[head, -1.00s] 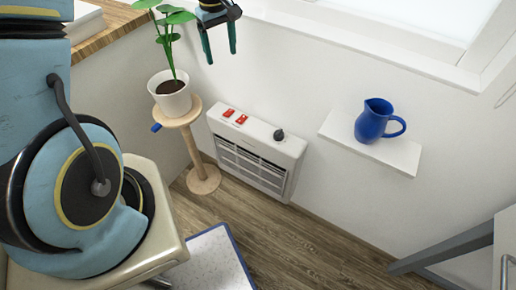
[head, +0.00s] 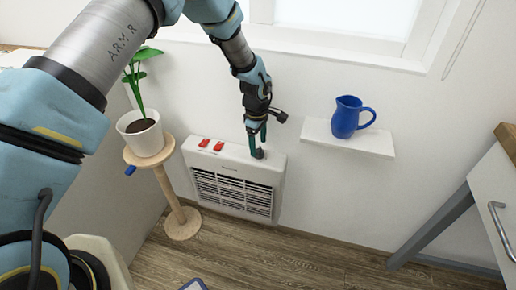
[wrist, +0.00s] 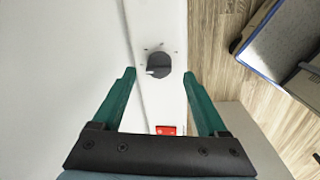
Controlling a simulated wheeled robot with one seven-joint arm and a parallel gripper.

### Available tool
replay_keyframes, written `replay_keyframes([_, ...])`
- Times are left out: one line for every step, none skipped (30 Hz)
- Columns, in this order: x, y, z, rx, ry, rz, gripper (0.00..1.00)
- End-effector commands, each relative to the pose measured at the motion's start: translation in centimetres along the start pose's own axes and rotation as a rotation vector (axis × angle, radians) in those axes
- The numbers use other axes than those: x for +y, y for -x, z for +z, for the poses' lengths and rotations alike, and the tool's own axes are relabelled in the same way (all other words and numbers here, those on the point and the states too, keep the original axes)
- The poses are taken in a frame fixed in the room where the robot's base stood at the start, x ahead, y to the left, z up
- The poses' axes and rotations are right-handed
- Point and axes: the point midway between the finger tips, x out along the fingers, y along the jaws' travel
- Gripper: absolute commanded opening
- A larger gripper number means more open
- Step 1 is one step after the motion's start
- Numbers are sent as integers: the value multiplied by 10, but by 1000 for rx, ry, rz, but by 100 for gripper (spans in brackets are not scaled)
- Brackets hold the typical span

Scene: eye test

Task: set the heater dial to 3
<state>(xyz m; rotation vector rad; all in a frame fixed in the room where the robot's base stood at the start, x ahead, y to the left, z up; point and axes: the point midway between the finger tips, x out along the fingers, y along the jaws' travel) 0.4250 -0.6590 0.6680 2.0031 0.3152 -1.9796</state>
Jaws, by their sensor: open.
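The white heater (head: 232,182) hangs low on the wall, with a dark dial (head: 258,154) at the right end of its top. In the wrist view the dial (wrist: 158,64) is a dark round knob with a pale mark toward its lower left. Small marks around it are too small to read. My gripper (head: 257,146) is open with green fingers, over the dial. In the wrist view its fingertips (wrist: 160,74) stand on either side of the dial, apart from it. Its height above the dial is hard to tell.
A potted plant (head: 141,137) on a wooden stand (head: 170,190) is left of the heater. A blue jug (head: 346,118) stands on a white wall shelf (head: 375,145) to the right. The wall between heater and shelf is clear.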

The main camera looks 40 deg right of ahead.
Motion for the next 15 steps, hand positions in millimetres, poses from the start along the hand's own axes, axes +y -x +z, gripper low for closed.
replay_keyframes([-1,-8,0,-1,0,-3,76])
replay_keyframes([-1,-12,0,-1,0,-3,76])
replay_keyframes([-1,-17,0,-1,0,-3,76])
replay_keyframes([0,-20,0,0,-1,-2,76])
replay_keyframes([0,-23,0,0,-1,-1,76])
replay_keyframes([0,-26,0,0,0,0,76])
replay_keyframes([0,-28,0,0,0,0,76])
replay_keyframes([0,-30,0,-1,0,0,76])
replay_keyframes([0,-31,0,-1,0,0,76])
replay_keyframes([0,-32,0,0,0,0,76])
replay_keyframes([0,-32,0,0,0,0,76])
replay_keyframes([0,-33,0,0,0,0,76])
replay_keyframes([0,-33,0,0,0,1,76])
replay_keyframes([0,-33,0,0,0,1,76])
replay_keyframes([0,-33,0,0,0,1,76])
